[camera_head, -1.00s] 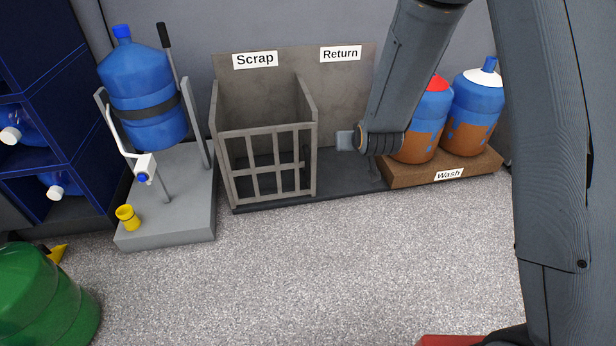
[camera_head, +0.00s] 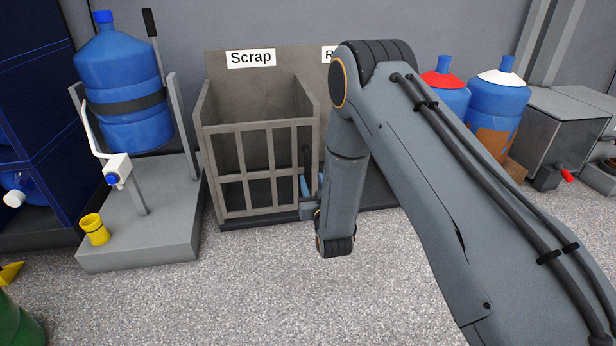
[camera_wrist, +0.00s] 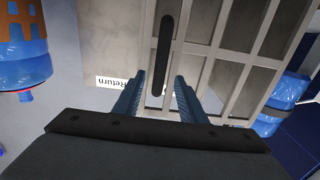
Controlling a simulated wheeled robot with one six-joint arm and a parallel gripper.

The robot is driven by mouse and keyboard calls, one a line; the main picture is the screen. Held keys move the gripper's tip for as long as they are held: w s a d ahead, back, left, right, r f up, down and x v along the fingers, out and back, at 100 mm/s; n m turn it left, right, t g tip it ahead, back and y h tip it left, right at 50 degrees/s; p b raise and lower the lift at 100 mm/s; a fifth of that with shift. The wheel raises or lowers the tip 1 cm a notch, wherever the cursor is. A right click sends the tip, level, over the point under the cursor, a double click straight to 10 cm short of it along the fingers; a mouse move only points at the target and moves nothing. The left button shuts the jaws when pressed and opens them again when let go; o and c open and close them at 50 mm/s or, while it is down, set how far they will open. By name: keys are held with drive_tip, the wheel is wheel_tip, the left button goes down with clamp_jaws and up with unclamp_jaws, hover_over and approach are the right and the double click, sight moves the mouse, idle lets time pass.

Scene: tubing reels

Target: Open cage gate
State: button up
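The grey barred cage gate (camera_head: 262,165) closes the front of the Scrap cage and stands upright. Its dark handle (camera_head: 306,160) is at the gate's right edge; in the wrist view the handle (camera_wrist: 165,45) shows as a dark bar. My gripper (camera_head: 306,188) is at that right edge, low by the handle. In the wrist view my gripper (camera_wrist: 160,80) has its two blue fingers apart, with the lower end of the handle showing between them. Whether a finger touches the handle I cannot tell. My arm hides part of the Return side.
Left of the cage stands a blue bottle (camera_head: 122,75) on a grey stand (camera_head: 150,225) with a yellow cup (camera_head: 95,229). Blue bottles with red (camera_head: 442,79) and white (camera_head: 502,77) tops stand at the right. The floor (camera_head: 230,290) before the cage is clear.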

sight(308, 171)
drive_tip(key=b+x, duration=0.3)
drive_tip(key=x, duration=0.4)
drive_tip(key=shift+w+a+b, duration=0.1)
drive_tip(key=shift+w+b, duration=0.25)
drive_tip(key=shift+b, duration=0.05)
clamp_jaws()
